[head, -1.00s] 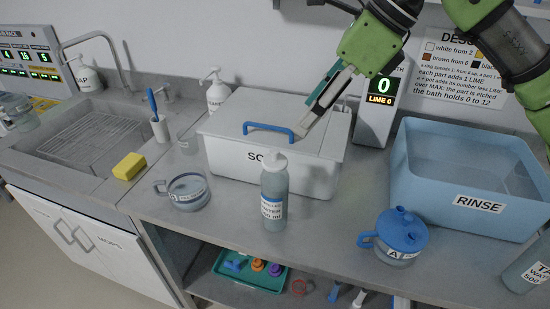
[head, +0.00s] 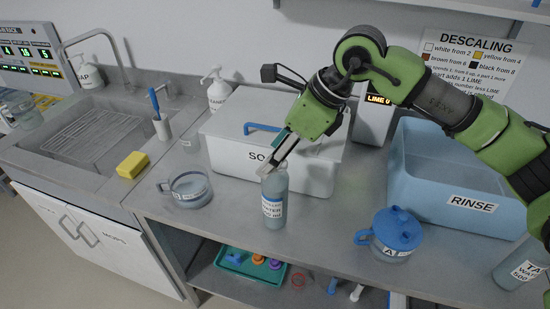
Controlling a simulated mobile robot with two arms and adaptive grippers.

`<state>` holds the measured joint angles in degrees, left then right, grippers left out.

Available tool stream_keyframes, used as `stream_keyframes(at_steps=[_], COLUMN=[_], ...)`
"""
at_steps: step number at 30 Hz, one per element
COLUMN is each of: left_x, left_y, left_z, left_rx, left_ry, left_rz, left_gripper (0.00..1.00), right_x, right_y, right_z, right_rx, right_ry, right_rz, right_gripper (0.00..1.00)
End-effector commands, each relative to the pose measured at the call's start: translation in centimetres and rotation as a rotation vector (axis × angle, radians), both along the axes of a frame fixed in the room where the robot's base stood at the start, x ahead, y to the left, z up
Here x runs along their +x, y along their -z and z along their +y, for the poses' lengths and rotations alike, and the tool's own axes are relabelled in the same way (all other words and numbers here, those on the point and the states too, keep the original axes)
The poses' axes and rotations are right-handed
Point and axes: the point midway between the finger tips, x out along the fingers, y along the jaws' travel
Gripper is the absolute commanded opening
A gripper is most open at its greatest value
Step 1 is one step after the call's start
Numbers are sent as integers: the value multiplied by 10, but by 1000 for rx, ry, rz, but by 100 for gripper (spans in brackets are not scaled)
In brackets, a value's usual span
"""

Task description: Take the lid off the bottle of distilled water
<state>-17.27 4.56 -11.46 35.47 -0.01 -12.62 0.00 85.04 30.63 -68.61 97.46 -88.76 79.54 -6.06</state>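The bottle of distilled water (head: 274,205) stands upright on the counter in front of the white box. It is a translucent grey-blue bottle with a white label. My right gripper (head: 268,168) reaches down from the upper right, with its fingertips at the bottle's top. The fingers cover most of the white lid. I cannot tell whether they touch or grip it. My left gripper is not in view.
The white box (head: 226,150) with a blue-handled lid stands close behind the bottle. A glass mug (head: 187,190) is to the left, a blue-lidded jug (head: 397,240) and the blue RINSE tub (head: 455,185) to the right. Another bottle (head: 520,262) stands at the right edge.

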Motion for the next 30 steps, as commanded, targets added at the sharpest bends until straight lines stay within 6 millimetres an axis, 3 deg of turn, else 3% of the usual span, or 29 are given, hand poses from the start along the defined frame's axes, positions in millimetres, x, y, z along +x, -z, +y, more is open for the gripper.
stream_keyframes(at_steps=[4, 7, 8, 22, 26, 30], left_x=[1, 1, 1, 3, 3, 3], left_y=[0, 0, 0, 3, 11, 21], left_z=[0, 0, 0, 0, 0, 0], left_rx=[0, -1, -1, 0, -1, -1], left_ry=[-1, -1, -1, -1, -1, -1], left_rz=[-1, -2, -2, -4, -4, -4], left_gripper=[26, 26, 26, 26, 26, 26], right_x=[0, 0, 0, 0, 0, -4], right_y=[0, 0, 0, -3, -14, -37], right_z=[0, 0, 0, 0, 1, -5], right_rx=[0, 0, 0, 1, 1, 2], right_ry=[0, 0, 0, 0, -1, 1], right_rz=[0, 0, 0, -1, -3, -5], right_gripper=[52, 29, 27, 27, 27, 27])
